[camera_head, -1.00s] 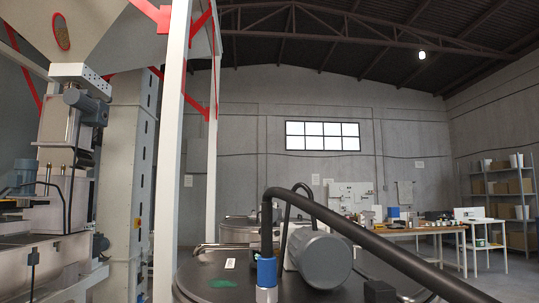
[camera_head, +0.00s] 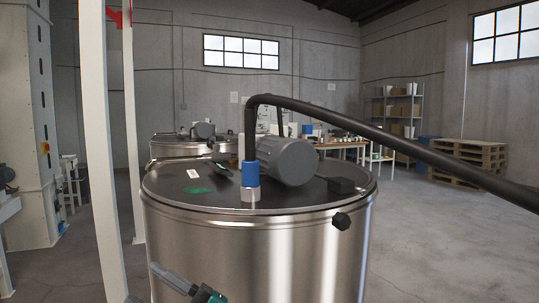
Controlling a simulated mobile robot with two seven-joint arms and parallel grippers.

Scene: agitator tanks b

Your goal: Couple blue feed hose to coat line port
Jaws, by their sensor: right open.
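A black hose (camera_head: 400,142) arches from the lid of a steel tank (camera_head: 260,250) and runs out at the right edge. Its lower end has a blue collar (camera_head: 249,174), upright on a short silver stub (camera_head: 250,195) on the lid. From here I cannot tell whether the collar is locked. No port labelled as the coat line can be made out. My right gripper is open, but it hardly shows and I cannot place its fingertips; none are seen on the hose or collar. My left gripper is not in view.
A grey and teal fitting (camera_head: 185,285) shows low before the tank. White posts (camera_head: 98,150) stand left. Pallets (camera_head: 470,165) lie far right. The floor right of the tank is clear.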

